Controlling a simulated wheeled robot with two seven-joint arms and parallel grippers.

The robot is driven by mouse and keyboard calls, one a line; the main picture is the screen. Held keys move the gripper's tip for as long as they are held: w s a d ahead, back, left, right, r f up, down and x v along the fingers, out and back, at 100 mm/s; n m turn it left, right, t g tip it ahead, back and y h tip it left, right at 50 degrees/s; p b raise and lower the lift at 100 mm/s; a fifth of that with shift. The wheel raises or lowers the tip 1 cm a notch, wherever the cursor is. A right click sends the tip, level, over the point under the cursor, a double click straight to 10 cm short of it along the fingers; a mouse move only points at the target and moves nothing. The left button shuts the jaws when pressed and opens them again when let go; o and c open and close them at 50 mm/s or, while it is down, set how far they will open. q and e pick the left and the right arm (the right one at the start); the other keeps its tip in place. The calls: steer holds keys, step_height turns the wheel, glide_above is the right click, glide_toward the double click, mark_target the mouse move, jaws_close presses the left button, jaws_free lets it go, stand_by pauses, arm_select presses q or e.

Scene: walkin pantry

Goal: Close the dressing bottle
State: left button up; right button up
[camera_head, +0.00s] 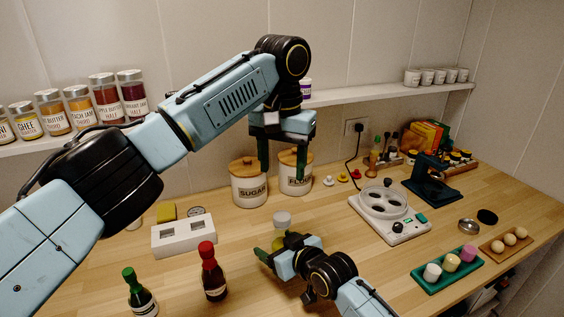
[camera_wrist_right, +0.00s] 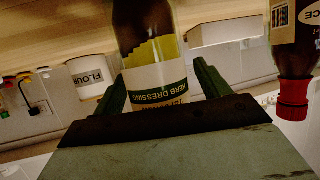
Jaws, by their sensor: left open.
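The dressing bottle (camera_head: 278,242), labelled "HERB DRESSING", stands on the counter at my right gripper (camera_head: 267,262). My left gripper (camera_head: 284,176) is open and empty, pointing down above and behind the bottle, in front of the canisters. The bottle's lower part is hidden by my right gripper in the head view.
A red-capped bottle (camera_head: 213,272) and a green-capped bottle (camera_head: 138,295) stand to the left. A white holder (camera_head: 184,236) lies behind them. Sugar (camera_head: 248,186) and flour (camera_head: 296,172) canisters stand at the back.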

steer(key=p+v, duration=0.1)
steer(key=v, duration=1.2)
steer(key=shift+s, duration=0.2)
steer(key=shift+d, duration=0.15)
